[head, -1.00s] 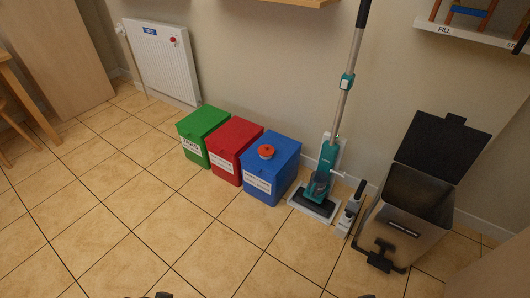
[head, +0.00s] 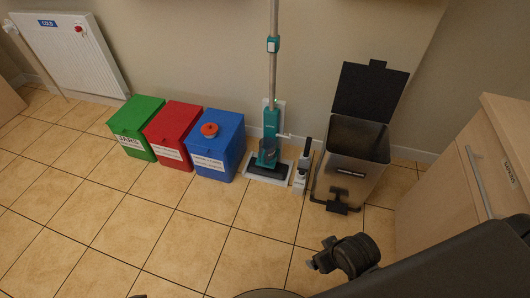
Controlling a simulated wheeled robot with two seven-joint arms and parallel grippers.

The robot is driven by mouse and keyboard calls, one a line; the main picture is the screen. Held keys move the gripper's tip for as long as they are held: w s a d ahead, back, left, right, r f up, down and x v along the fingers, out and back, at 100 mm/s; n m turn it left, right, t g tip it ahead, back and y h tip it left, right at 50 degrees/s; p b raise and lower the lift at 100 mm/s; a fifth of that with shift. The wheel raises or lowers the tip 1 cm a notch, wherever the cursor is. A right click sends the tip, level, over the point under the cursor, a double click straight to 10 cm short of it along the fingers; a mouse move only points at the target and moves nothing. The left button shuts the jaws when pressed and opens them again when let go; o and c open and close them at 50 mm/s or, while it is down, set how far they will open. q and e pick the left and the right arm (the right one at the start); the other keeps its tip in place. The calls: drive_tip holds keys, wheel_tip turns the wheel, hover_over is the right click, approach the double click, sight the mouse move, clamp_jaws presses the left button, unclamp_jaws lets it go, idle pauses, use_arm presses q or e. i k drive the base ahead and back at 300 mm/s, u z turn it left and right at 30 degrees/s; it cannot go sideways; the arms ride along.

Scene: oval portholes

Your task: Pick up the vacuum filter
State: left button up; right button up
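A small round orange-red piece with a grey centre (head: 209,130) lies on top of the blue box (head: 218,152); it looks like the vacuum filter. The teal and grey stick vacuum (head: 269,135) stands upright on its dock, right of the blue box. The dark end of my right arm (head: 350,256) shows at the lower right, well in front of the bin and apart from the boxes; its fingers cannot be made out clearly. My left gripper is not clearly in view; only a dark sliver shows at the bottom edge.
A red box (head: 173,135) and a green box (head: 137,127) stand left of the blue one. Small vacuum attachments (head: 302,165) and an open-lidded bin (head: 352,158) stand right of the vacuum. A wooden cabinet (head: 470,180) is at the right. The tiled floor (head: 150,220) in front is clear.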

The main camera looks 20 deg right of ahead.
sight(210, 130)
drive_tip(key=z, duration=0.1)
drive_tip(key=i, duration=1.55)
drive_tip(key=u, duration=1.4)
